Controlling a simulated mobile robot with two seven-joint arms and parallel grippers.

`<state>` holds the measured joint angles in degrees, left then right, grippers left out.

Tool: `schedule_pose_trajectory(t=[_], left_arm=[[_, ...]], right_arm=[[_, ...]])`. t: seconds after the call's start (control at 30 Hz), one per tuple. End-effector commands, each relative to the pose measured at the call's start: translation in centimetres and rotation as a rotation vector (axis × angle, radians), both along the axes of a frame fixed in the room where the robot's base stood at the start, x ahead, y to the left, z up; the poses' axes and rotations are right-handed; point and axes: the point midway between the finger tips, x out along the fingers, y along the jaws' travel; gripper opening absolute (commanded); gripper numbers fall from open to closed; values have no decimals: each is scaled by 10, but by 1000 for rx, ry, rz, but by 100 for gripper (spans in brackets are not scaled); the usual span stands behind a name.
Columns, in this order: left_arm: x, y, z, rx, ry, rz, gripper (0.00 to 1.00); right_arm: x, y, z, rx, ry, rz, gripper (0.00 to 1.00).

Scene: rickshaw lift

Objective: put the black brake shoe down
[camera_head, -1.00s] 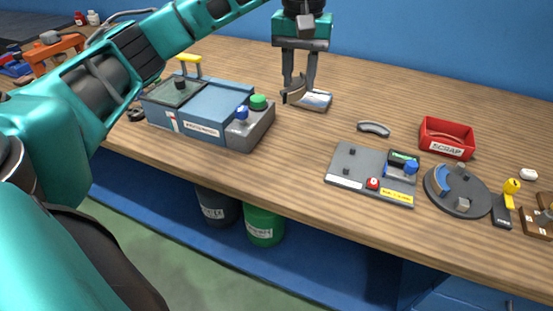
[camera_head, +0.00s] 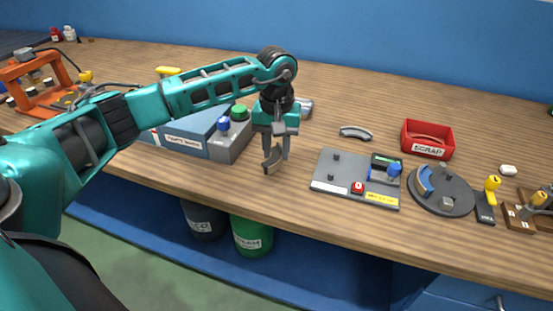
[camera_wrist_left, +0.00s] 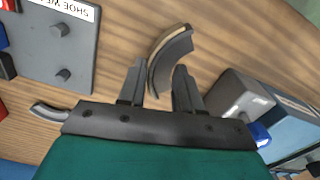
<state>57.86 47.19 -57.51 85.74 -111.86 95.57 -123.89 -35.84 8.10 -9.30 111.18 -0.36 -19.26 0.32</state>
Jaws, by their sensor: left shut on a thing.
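My left gripper (camera_head: 276,146) is over the bench between the blue machine and the grey shoe plate. It is shut on the black brake shoe (camera_head: 272,161), a dark curved piece with a tan lining. In the left wrist view the shoe (camera_wrist_left: 171,55) sits between the two fingers (camera_wrist_left: 155,85), its curved length pointing away from the gripper. The shoe is low over the wood; I cannot tell if it touches. My right gripper is not in view.
The grey plate (camera_head: 329,174) with pegs lies right of the gripper. Another curved shoe (camera_head: 355,132) lies behind it, near the red scrap bin (camera_head: 427,139). The blue machine (camera_head: 187,137) stands close on the left. Bare wood lies in front, up to the bench edge.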

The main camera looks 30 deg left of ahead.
Motion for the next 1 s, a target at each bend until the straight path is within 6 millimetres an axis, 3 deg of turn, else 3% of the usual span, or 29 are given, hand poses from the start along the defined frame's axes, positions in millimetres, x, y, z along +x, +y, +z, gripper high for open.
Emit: schedule_pose_trajectory(t=[0.23,0.6,0.63,0.9,1.0], left_arm=[[-1,-1,-35,-1,3,-1,0],[0,0,-41,0,1,-1,0],[0,0,-41,0,1,-1,35],[-1,0,-40,0,2,-1,59],[-1,0,-40,0,2,-1,59]], right_arm=[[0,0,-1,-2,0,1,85],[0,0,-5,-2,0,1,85],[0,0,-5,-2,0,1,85],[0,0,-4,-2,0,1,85],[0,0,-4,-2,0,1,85]])
